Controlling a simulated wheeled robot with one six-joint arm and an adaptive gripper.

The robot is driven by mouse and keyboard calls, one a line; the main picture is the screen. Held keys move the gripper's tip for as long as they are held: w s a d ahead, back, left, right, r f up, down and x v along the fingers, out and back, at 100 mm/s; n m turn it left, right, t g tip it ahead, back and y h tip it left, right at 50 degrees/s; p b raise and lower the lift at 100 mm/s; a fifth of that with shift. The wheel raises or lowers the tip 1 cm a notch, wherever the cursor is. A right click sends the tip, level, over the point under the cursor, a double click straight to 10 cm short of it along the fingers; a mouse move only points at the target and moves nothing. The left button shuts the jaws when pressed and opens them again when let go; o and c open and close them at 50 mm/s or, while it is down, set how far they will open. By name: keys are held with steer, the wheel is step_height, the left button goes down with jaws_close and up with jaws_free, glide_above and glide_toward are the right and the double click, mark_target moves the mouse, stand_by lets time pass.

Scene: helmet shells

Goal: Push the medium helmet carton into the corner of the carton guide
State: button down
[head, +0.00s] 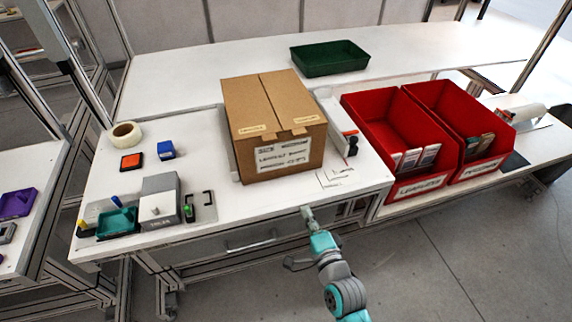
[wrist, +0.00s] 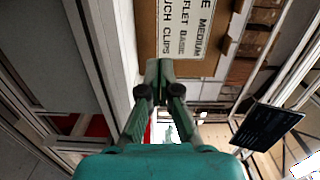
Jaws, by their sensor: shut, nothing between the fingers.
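The medium helmet carton (head: 262,105) is a closed brown box with a white label on its near face. It sits upright near the middle of the white bench. In the wrist view, the carton (wrist: 147,35) and its label fill the upper middle. A light, low strip (head: 232,158), perhaps part of the carton guide, shows along the carton's left side; its corner is hidden. My gripper (head: 307,211) is shut and empty at the bench's front edge, in front of the carton. In the wrist view my fingertips (wrist: 160,70) overlap the carton's edge; contact cannot be told.
A white dispenser (head: 335,118) stands close to the carton's right. Two red bins (head: 405,135) are farther right, and a green tray (head: 328,58) is behind. Tape (head: 125,134), small blocks and a grey device (head: 160,197) lie left. Papers (head: 335,177) lie at the carton's front right.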

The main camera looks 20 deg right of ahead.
mark_target(285, 164)
steer(key=w, duration=1.6)
steer(key=shift+a+r, duration=0.3)
steer(key=shift+r, duration=0.05)
steer(key=shift+w, duration=0.1)
steer(key=shift+w+a, duration=0.15)
steer(key=shift+w, duration=2.2)
